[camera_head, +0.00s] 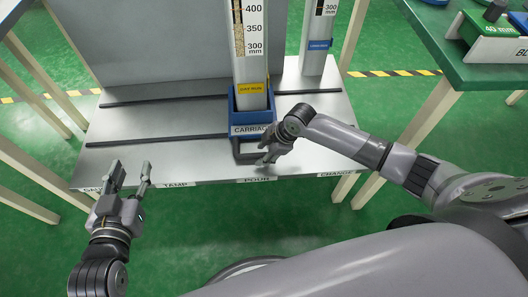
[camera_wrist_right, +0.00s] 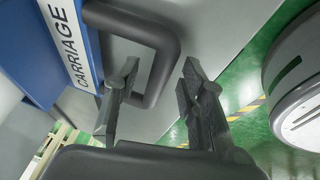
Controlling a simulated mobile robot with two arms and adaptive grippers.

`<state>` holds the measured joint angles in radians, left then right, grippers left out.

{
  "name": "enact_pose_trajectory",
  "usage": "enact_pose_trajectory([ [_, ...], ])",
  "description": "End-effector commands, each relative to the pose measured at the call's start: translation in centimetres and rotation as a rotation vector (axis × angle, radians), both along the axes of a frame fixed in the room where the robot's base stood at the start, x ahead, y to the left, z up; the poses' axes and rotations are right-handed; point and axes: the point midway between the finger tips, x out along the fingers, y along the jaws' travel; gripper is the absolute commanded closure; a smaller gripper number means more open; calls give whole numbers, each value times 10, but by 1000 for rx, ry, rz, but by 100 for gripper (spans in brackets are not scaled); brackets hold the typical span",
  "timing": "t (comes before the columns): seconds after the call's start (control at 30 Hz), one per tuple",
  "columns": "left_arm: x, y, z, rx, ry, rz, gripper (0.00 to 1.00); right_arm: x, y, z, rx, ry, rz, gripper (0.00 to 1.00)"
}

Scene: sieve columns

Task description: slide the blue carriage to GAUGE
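The blue carriage (camera_head: 233,104) stands on the grey bench at the POUR label (camera_head: 257,180) and holds a tall white column with a scale. Its dark loop handle (camera_head: 240,155) sticks out towards me; the handle also shows in the right wrist view (camera_wrist_right: 167,65). My right gripper (camera_head: 266,155) is at the handle's right side. In the right wrist view its fingers (camera_wrist_right: 161,68) are apart, with the handle's bar seemingly between them. My left gripper (camera_head: 132,168) is open and empty at the bench's front left, near the partly hidden GAUGE label (camera_head: 88,189).
Two dark rails (camera_head: 160,140) run across the bench (camera_head: 130,120). The TAMP label (camera_head: 175,184) lies between GAUGE and POUR, and CHANGE (camera_head: 335,173) is at the right. Another column (camera_head: 318,45) stands at the back right. The bench left of the carriage is clear.

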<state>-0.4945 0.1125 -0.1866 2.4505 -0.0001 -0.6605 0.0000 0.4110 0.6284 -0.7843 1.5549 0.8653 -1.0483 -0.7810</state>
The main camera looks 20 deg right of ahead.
Motion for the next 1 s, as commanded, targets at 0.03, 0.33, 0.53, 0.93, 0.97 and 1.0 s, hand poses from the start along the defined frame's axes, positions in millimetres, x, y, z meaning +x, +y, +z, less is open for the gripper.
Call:
enact_pose_trajectory([
  [0.03, 0, 0, 0, 0, 0, 0, 60, 0, 0, 0, 0, 0, 0, 62],
  [0.33, 0, 0, 0, 0, 1, 0, 60, 0, 0, 0, 0, 0, 0, 77],
  [0.53, 0, 0, 0, 1, 2, 1, 60, 0, 0, 0, 0, 0, 0, 91],
  [0.93, 0, 0, 0, 1, 2, 1, 60, -1, 0, 0, 0, 1, 0, 100],
  [0.97, 0, 0, 0, 1, 2, 1, 60, -1, 0, 0, 0, 1, 0, 100],
  [1.0, 0, 0, 0, 1, 2, 1, 60, -1, 0, 0, 0, 1, 0, 100],
])
